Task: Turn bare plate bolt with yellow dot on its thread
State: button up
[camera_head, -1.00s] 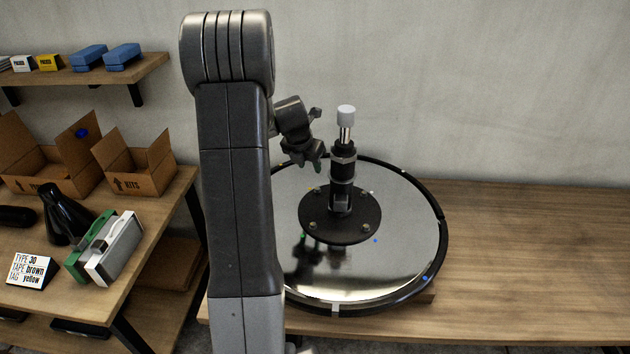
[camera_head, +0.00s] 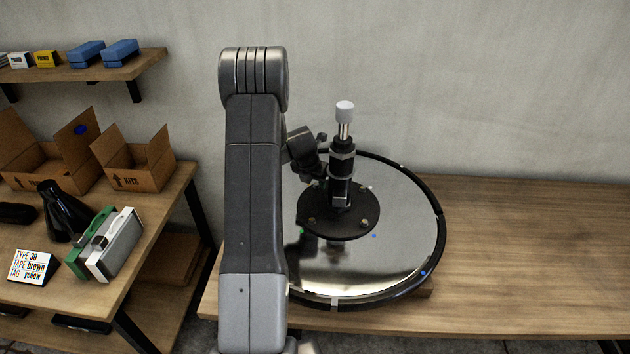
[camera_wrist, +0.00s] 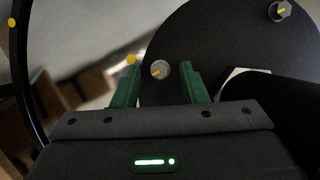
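A second bolt (camera_wrist: 280,11) with a yellow mark looks hexagonal, at the top right. My gripper (camera_wrist: 159,75) has its two green fingers apart, with the first bolt seen between them; contact cannot be told. In the head view the fingers are hidden by my arm and the post.
A black post (camera_head: 342,165) with a white cap rises from the plate, close to my wrist. The shiny disc (camera_head: 385,275) has a black rim and coloured dots. Free table (camera_head: 530,255) lies right. A side table left holds boxes and a sign (camera_head: 32,267).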

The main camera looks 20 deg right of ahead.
jog(key=shift+c, duration=0.5)
grip_shut()
jog(key=shift+m+b, duration=0.3)
jog(key=shift+m, duration=0.1)
